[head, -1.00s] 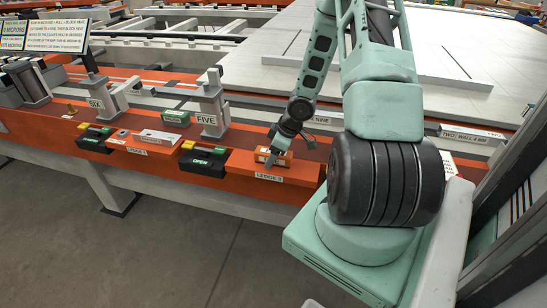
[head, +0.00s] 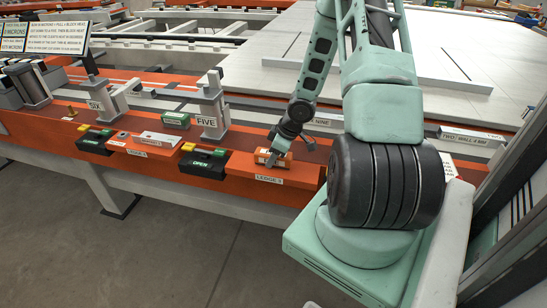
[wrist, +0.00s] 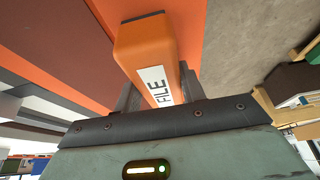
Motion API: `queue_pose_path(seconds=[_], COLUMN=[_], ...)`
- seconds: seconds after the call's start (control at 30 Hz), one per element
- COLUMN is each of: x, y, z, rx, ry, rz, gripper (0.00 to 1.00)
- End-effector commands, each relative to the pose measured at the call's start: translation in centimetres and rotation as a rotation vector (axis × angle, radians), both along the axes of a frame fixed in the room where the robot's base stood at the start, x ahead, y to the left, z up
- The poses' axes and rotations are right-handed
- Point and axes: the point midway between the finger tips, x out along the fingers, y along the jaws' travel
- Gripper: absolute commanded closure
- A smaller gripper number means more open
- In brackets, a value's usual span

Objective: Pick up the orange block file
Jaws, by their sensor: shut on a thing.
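The orange block file (wrist: 145,45) shows large in the wrist view, with a white label reading FILE. The two dark fingers of my gripper (wrist: 160,95) stand on either side of it, shut on it. In the head view the orange block file (head: 283,160) is at the orange ledge marked LEDGE 3 (head: 240,172). My gripper (head: 273,158) reaches down to it from above. Whether the file touches the ledge I cannot tell.
The post marked FIVE (head: 210,108) stands behind. Grey floor lies free in front.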

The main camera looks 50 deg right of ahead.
Motion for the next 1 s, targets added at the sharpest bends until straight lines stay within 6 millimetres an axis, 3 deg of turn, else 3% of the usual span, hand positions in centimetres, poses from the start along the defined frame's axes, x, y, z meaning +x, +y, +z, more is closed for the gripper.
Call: queue_pose_path(seconds=[0.5, 0.7, 1.0], x=[0.0, 0.0, 0.0], y=[-0.1, 0.0, 0.0], z=[8.6, 10.0, 10.2], rx=[-0.001, 0.0, -0.001], ry=[-0.002, -0.001, -0.001], rz=[-0.001, 0.0, 0.001], gripper=[0.94, 0.94, 0.94])
